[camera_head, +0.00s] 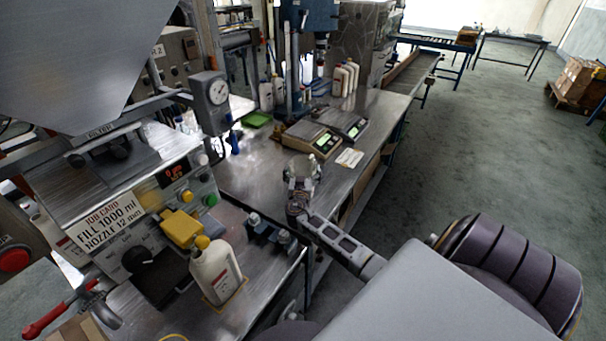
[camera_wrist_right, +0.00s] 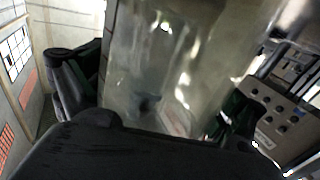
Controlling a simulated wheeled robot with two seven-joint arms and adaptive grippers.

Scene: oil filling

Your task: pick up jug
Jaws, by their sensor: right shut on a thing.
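A clear see-through jug (camera_head: 302,165) is over the steel bench, at the tip of my right arm in the head view. My right gripper (camera_head: 300,190) is shut on the jug. In the right wrist view the jug's clear wall (camera_wrist_right: 175,70) fills the middle, with dark fingers at both sides of it. Whether the jug's base touches the bench is hard to tell. My left gripper is not in view.
Two scales (camera_head: 312,138) sit behind the jug, near a paper card (camera_head: 349,158). A white bottle (camera_head: 215,272) stands at the filling machine, front left. A dark fixture (camera_head: 270,232) lies on the near bench. White bottles (camera_head: 345,78) and a green tray (camera_head: 257,120) are farther back.

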